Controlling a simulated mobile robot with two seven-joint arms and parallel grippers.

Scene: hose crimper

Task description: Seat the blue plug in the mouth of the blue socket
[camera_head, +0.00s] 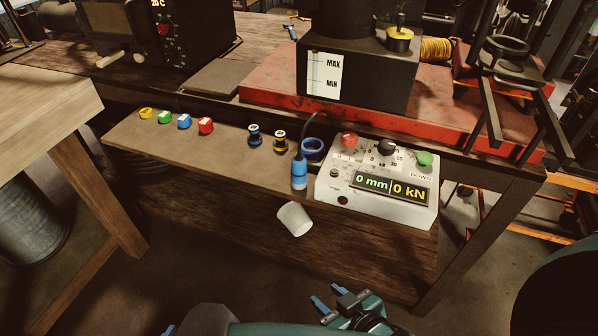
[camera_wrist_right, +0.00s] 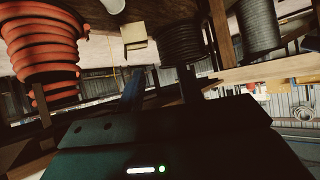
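The blue plug (camera_head: 299,172) stands about upright near the front edge of the narrow wooden shelf, left of the white control box. A dark cable arcs up from its top. A blue ring (camera_head: 313,149) with a dark opening, which looks like the blue socket, sits just behind and right of the plug, apart from it. My right gripper (camera_head: 330,302) is low in the head view, in front of and below the shelf, open and empty, well away from the plug. Of my left gripper, only a possible blue tip shows at the bottom edge; its state is hidden.
The control box (camera_head: 376,187) has buttons and a display. Blue and yellow spool-like pieces (camera_head: 280,140) stand left of the ring. Several small coloured blocks (camera_head: 205,126) line the shelf's left. A white cup (camera_head: 294,219) lies tilted below the shelf edge. Floor before the bench looks clear.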

